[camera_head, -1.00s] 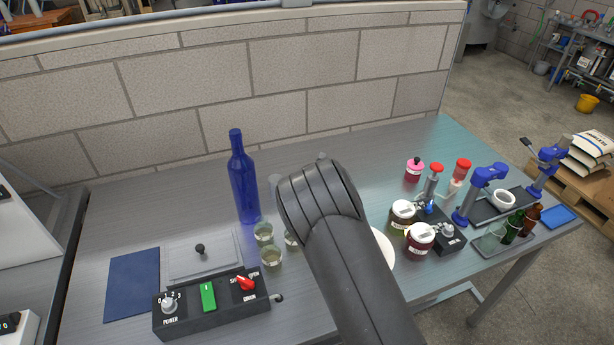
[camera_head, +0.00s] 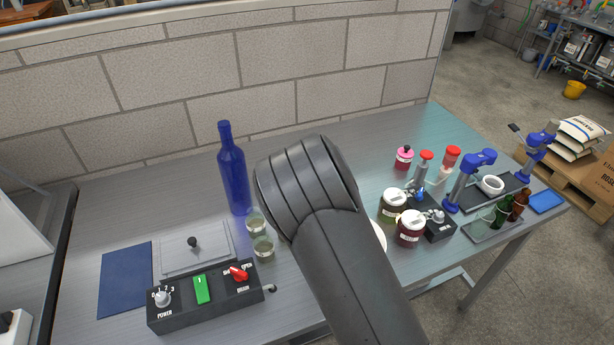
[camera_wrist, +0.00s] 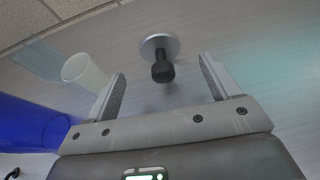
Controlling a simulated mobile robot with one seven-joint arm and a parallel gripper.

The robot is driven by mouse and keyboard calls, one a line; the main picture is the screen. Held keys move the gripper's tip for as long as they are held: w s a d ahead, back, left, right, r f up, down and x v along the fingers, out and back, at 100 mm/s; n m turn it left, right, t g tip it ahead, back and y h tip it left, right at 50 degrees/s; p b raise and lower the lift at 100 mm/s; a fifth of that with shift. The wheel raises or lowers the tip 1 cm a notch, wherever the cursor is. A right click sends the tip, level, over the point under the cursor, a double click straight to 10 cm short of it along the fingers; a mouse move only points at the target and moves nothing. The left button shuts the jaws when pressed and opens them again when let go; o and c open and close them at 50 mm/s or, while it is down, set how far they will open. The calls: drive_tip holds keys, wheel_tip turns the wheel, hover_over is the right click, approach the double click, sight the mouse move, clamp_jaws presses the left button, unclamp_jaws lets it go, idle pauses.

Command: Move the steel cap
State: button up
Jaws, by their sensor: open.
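The steel cap (camera_wrist: 150,43), a round pale metal disc with a black knob (camera_wrist: 163,69), rests on the grey bench top in the wrist view. My gripper (camera_wrist: 162,66) is open and empty, with one finger to each side of the knob in the picture. The disc lies just beyond the fingertips. I cannot tell how far the fingers are above the bench. In the head view my arm hides the cap and the fingers.
A tall blue bottle (camera_head: 233,172) and glasses (camera_head: 263,246) stand left of my arm; the bottle also shows close to my gripper in the wrist view (camera_wrist: 28,125). A control box (camera_head: 205,298) is at front left. Jars (camera_head: 411,230) and bottles crowd the right.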

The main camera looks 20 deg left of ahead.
drive_tip(key=shift+v, duration=1.2)
